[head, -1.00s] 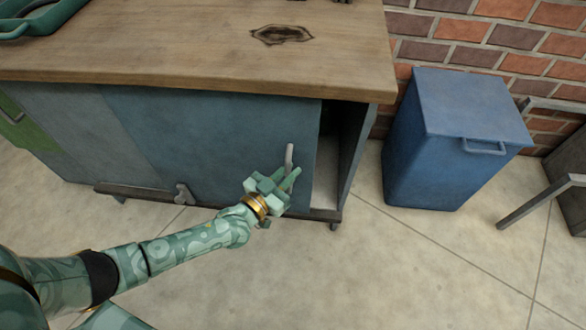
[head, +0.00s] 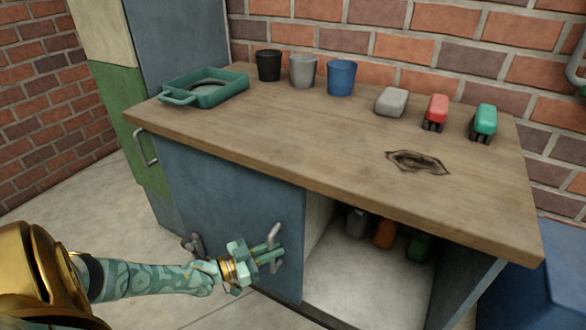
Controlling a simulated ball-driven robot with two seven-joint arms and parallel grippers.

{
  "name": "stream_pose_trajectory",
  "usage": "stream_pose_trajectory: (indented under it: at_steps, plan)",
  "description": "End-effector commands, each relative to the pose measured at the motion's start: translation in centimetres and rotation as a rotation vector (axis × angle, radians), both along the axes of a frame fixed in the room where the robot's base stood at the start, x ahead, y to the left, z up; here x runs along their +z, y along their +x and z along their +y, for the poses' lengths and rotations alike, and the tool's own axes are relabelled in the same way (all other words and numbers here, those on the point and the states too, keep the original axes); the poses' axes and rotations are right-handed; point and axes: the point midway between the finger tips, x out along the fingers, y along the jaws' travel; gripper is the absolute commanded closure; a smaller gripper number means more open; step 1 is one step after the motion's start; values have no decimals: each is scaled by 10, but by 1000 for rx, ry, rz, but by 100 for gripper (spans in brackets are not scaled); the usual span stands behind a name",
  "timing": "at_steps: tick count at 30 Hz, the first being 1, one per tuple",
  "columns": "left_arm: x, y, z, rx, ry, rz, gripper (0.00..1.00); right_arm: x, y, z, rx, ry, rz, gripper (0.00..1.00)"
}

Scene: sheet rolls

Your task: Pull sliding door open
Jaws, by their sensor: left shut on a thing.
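The blue sliding door (head: 235,195) covers the left part of the cabinet under the wooden worktop. Its grey upright handle (head: 273,240) is near the door's right edge. My left gripper (head: 270,256) is shut on the handle. To the right of the door the cabinet front is open, and the pale cabinet floor (head: 375,280) shows. My right gripper is not in view.
Grey, orange and green items (head: 384,234) stand inside the cabinet. The wooden worktop (head: 330,150) carries a green tray (head: 205,88), several cups and small objects. A blue bin (head: 535,280) is at the right. Floor at the left is clear.

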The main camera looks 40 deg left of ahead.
Motion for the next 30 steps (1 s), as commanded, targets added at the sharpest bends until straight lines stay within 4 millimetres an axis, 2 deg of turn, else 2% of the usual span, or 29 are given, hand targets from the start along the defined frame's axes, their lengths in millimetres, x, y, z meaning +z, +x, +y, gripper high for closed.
stream_pose_trajectory:
  at_steps: [6,17,18,19,30]
  plan:
    - [-2,-5,14,-1,2,5,100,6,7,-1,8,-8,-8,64]
    - [-2,-6,15,-1,2,5,100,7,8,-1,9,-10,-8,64]
    - [-2,-6,15,-1,2,5,77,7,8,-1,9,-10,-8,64]
    - [-2,-6,15,-1,2,5,69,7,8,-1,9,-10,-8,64]
    - [-1,-5,15,0,1,2,68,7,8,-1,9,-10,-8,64]
